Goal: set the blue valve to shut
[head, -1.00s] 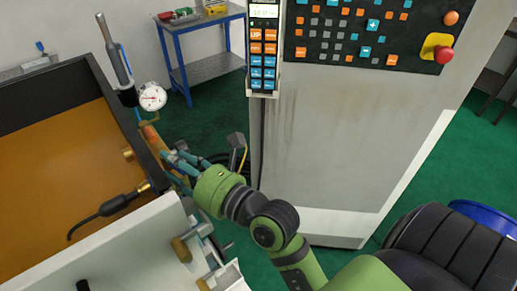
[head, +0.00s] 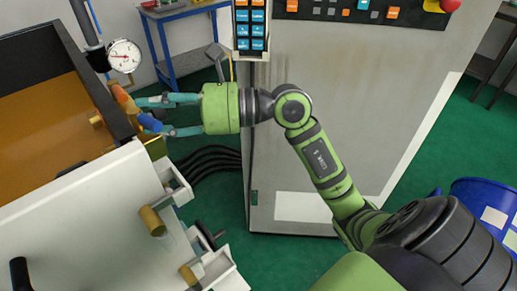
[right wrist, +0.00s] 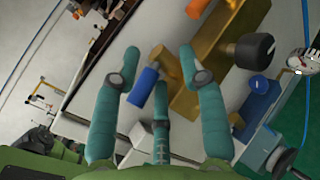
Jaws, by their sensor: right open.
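The blue valve's handle (head: 150,122) is a short blue cylinder at the machine's edge, beside an orange handle (head: 122,98). In the right wrist view the blue handle (right wrist: 143,87) is tilted and shows between my teal fingers, next to a brass block (right wrist: 205,75). My right gripper (head: 147,117) is open, its fingers spread on either side of the blue handle. I cannot tell whether a finger touches it. My left gripper is not in view.
A dial gauge (head: 124,56) stands behind the handles. The right wrist view shows a black knob (right wrist: 254,48) and a second blue part (right wrist: 262,95) close by. The grey cabinet (head: 300,130) stands behind my right arm. Brass-ended fittings (head: 152,221) stick out in front.

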